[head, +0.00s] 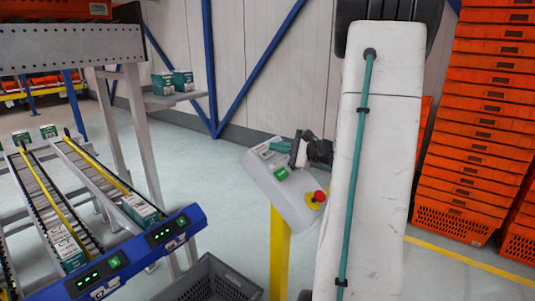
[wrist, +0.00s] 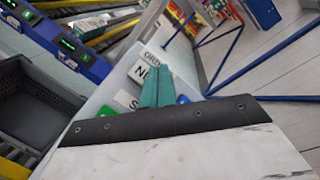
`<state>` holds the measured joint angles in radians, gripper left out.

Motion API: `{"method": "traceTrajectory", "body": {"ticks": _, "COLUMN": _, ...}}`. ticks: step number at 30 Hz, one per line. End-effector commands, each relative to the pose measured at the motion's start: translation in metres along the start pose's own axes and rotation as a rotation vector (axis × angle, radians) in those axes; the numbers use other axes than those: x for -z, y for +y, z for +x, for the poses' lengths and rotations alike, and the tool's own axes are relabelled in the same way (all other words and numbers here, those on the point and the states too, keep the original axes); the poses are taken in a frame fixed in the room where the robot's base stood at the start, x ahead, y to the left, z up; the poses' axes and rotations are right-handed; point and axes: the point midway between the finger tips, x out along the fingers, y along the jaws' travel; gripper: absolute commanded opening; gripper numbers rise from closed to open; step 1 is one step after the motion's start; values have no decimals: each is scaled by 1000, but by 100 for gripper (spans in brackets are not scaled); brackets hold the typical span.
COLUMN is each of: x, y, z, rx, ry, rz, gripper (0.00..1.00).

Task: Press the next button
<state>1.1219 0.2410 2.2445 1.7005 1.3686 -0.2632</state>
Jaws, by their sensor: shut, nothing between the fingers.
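A grey-white control panel (head: 290,200) is tilted on a yellow post (head: 279,255). It carries a green button (head: 281,173) and a red emergency stop (head: 319,196). My gripper (head: 279,147) is over the panel's upper part, its teal fingers shut and empty. In the wrist view the fingers (wrist: 158,88) cover part of a label starting "NE" (wrist: 143,73). A blue button (wrist: 183,99) shows just right of the fingers, and the green button (wrist: 105,111) is to the left by an "S" label (wrist: 126,99). I cannot tell whether the fingertips touch the panel.
A dark grey crate (head: 212,283) stands left of the post. Sloped conveyor lanes with green-white boxes (head: 139,209) and a blue display rail (head: 125,258) are at the left. Orange totes (head: 483,120) are stacked at the right. Floor behind the panel is clear.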

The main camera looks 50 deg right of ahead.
Motion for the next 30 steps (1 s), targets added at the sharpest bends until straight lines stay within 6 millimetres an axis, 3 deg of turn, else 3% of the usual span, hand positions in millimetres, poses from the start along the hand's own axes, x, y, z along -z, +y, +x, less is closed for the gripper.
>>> {"method": "traceTrajectory", "body": {"ticks": 30, "x": 6, "y": 7, "z": 9, "rx": 0, "ry": 0, "rz": 0, "gripper": 0}}
